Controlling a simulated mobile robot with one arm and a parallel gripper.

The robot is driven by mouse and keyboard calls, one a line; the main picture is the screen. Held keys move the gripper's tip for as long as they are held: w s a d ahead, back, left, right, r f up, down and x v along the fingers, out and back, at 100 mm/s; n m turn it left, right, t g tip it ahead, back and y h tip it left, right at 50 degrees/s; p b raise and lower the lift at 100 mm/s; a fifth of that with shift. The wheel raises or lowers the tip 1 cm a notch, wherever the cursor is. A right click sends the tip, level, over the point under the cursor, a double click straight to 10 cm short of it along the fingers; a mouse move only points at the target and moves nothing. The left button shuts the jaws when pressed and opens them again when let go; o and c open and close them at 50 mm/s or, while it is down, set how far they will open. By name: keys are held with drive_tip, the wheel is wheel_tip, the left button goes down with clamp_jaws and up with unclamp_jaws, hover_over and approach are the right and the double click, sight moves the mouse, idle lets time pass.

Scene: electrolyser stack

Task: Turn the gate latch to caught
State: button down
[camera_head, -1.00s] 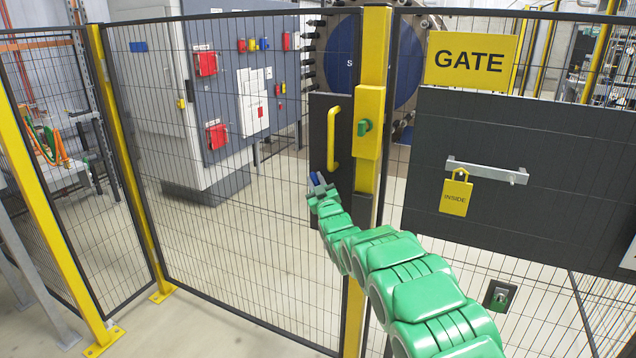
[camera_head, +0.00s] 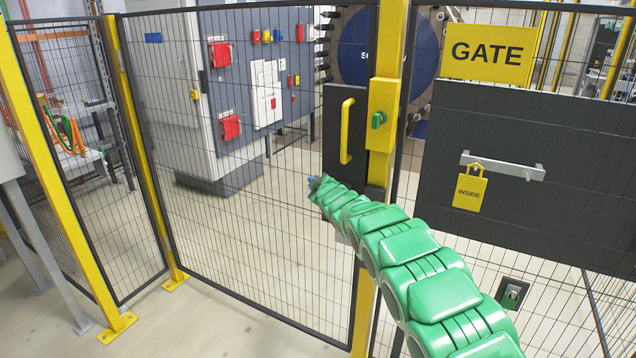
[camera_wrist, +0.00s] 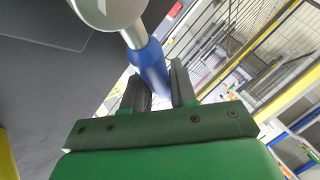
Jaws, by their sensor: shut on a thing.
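The gate latch shows in the wrist view as a silver metal lever with a round end and a blue grip (camera_wrist: 149,62). My gripper (camera_wrist: 160,88) has its two dark fingers on either side of the blue grip and is shut on it. In the head view my gripper (camera_head: 316,184) is at the lower left edge of the dark gate plate (camera_head: 332,115), below the yellow pull handle (camera_head: 346,131). Only a bit of blue (camera_head: 311,179) shows there; the rest of the latch is hidden behind my gripper and arm.
A yellow post with a lock box and green knob (camera_head: 378,119) stands right of the plate. A yellow GATE sign (camera_head: 489,53), a metal bar (camera_head: 502,165) and a yellow INSIDE tag (camera_head: 469,191) are further right. Mesh fence surrounds; a grey cabinet (camera_head: 205,130) stands behind it.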

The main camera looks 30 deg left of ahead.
drive_tip(key=shift+a+f+n+g+h, duration=0.2)
drive_tip(key=shift+f+n+g+h, duration=0.1)
drive_tip(key=shift+f+n+h, duration=0.3)
idle(0.7)
drive_tip(key=shift+f, duration=0.1)
drive_tip(key=c, duration=1.3)
unclamp_jaws()
drive_tip(key=shift+o, duration=0.2)
drive_tip(key=shift+s, duration=0.1)
drive_tip(key=shift+s+d+r, duration=0.3)
drive_tip(key=shift+s+d, duration=0.15)
drive_tip(key=v, duration=0.6)
drive_tip(key=shift+d, duration=0.1)
drive_tip(key=shift+c, duration=0.5)
